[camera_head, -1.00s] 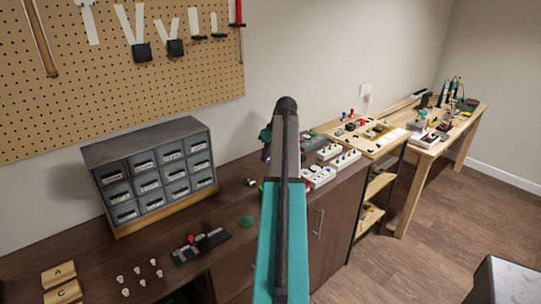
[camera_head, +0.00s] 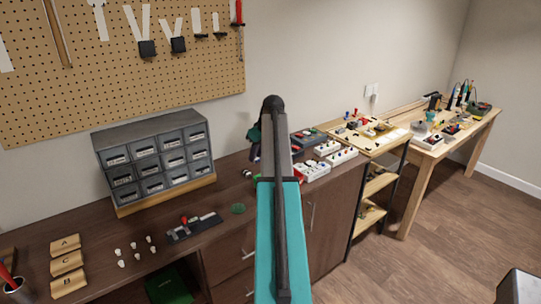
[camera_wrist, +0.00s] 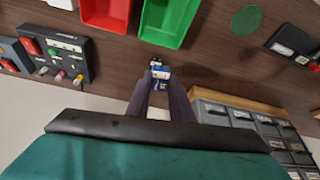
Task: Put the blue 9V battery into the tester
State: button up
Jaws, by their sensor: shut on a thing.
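My gripper (camera_wrist: 159,84) is shut on the blue 9V battery (camera_wrist: 160,73) in the wrist view. The battery is small, blue and white, and held between the fingertips above the dark bench. In the head view my arm hides the battery and most of the gripper. A dark panel (camera_wrist: 67,46) with a small green display, a red part and several coloured pieces lies to the left of the gripper in the wrist view. It looks like the tester, but I cannot be sure. The battery is well apart from it.
A red bin (camera_wrist: 104,12) and a green bin (camera_wrist: 168,18) lie close beyond the battery. A grey drawer cabinet (camera_head: 155,163) stands against the wall. A dark tool with a red part (camera_head: 195,228) and a green disc (camera_head: 238,208) lie on the bench (camera_head: 120,228).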

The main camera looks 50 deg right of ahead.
jog(key=w+a+r+n+y, duration=0.15)
jog(key=w+a, duration=0.35)
jog(key=a, duration=0.7)
jog(key=w+a+n, duration=0.2)
jog(key=w+a, duration=0.3)
jog(key=a, duration=0.6)
jog(key=w+a+r+n, duration=0.1)
jog(key=w+a, duration=0.4)
jog(key=a, duration=0.7)
jog(key=a+r+n, duration=0.1)
jog(key=a, duration=1.6)
jog(key=s+a+m, duration=0.3)
jog(key=s+a, duration=0.4)
jog(key=a, duration=0.2)
jog(key=shift+s+f+h, duration=0.25)
jog(key=shift+s+h, duration=0.1)
jog(key=shift+s, duration=0.05)
jog(key=shift+a+m, duration=0.1)
jog(key=shift+m, duration=0.15)
